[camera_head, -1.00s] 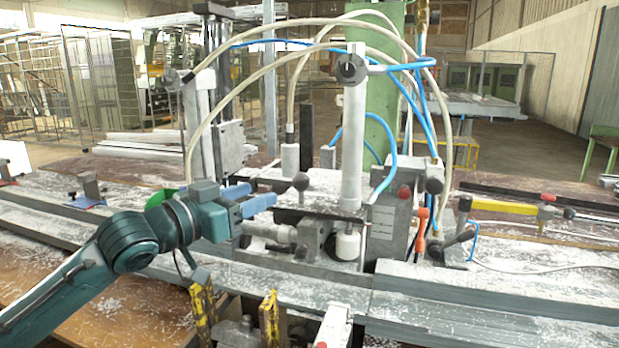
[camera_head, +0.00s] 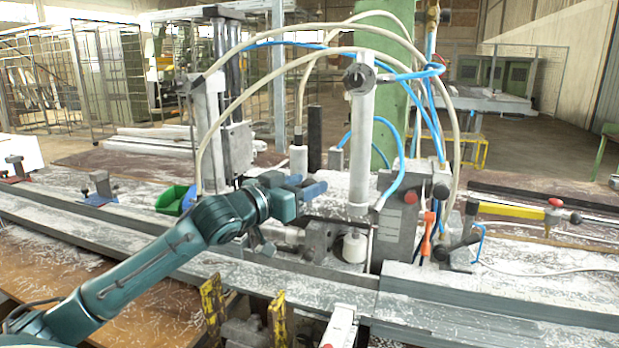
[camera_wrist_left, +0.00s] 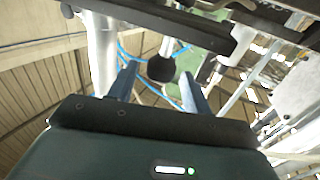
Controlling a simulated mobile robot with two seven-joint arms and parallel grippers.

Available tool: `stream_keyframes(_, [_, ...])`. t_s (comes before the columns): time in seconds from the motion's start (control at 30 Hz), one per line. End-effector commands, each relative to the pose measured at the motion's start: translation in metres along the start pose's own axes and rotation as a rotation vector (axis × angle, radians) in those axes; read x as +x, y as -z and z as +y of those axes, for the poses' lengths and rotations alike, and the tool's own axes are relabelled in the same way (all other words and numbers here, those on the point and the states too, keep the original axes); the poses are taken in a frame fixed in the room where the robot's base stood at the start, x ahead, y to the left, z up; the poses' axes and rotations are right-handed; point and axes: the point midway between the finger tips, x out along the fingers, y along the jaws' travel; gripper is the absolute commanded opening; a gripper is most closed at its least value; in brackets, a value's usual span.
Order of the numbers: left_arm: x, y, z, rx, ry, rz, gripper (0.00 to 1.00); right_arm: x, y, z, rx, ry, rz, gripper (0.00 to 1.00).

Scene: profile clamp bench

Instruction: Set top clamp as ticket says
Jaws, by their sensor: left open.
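The top clamp is a tall pale cylinder (camera_head: 360,150) standing over the bench fixture, with a white round pad (camera_head: 354,248) low beneath it. My left gripper (camera_head: 305,186) is open just left of the cylinder, with its blue fingers pointing right. In the left wrist view, a black ball knob (camera_wrist_left: 161,68) shows between the two open fingers, with no visible grip on it. In the head view my gripper hides this knob. No readable ticket is in view. My right gripper is not in view.
A grey block (camera_head: 398,232) with red and black knobs stands right of the cylinder. Blue and cream hoses arch around it. A green bin (camera_head: 172,199) sits behind my left arm. Long grey rails (camera_head: 500,298) run along the bench front, strewn with pale shavings.

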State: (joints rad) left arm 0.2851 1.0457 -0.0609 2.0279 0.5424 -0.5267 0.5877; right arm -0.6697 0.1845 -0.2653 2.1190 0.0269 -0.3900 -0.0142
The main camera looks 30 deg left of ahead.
Motion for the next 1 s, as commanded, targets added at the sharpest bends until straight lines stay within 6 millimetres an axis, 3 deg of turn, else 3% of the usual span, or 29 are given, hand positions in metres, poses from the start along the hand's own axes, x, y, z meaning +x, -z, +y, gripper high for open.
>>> stream_keyframes(0.2, [0.016, 0.002, 0.000, 0.000, -0.001, 0.002, 0.49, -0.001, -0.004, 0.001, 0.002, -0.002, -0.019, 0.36])
stream_keyframes(0.53, [0.018, 0.000, 0.001, 0.001, -0.001, -0.001, 0.49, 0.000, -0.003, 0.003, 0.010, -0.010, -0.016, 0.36])
stream_keyframes(1.0, [0.018, 0.000, 0.001, 0.001, -0.001, -0.001, 0.11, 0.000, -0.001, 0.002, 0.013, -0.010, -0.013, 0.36])
